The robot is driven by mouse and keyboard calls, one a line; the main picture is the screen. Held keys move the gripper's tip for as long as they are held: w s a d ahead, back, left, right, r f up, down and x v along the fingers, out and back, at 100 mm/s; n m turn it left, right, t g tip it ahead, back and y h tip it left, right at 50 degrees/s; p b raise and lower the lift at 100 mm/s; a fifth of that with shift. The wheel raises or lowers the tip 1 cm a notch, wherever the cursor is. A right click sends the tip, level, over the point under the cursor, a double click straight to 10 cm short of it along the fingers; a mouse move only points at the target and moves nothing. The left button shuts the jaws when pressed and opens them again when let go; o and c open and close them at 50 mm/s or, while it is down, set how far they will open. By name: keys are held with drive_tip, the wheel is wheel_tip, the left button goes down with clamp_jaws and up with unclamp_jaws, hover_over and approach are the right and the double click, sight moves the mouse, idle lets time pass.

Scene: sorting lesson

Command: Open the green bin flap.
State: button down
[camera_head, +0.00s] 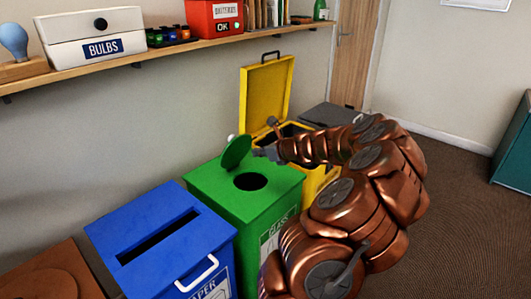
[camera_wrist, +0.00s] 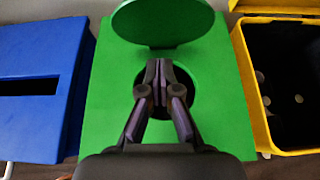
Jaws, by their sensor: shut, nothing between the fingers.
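The green bin (camera_head: 212,195) stands between the blue and yellow bins, with a glass label on its front. Its round green flap (camera_head: 236,152) is raised and tilted up at the back of a dark round hole (camera_head: 250,181). In the wrist view the flap (camera_wrist: 163,22) stands behind the hole, which my gripper partly covers. My gripper (camera_wrist: 159,66) is shut and empty, its fingertips in front of the flap and over the hole in that view. In the head view my gripper (camera_head: 262,152) is just right of the flap; whether they touch is unclear.
The blue bin (camera_head: 140,222) with a slot stands left. The yellow bin (camera_head: 325,172) has its lid (camera_head: 267,92) up on the right, with small pale items inside. A shelf (camera_head: 190,42) holding boxes runs along the wall above. Open floor lies to the right.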

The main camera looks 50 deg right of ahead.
sight(238, 146)
drive_tip(key=w, duration=0.4)
drive_tip(key=w+f, duration=0.1)
drive_tip(key=w, duration=0.1)
drive_tip(key=shift+w+d+r, duration=0.1)
drive_tip(key=shift+w+r, duration=0.15)
drive_tip(key=shift+w, duration=0.25)
drive_tip(key=shift+r, duration=0.1)
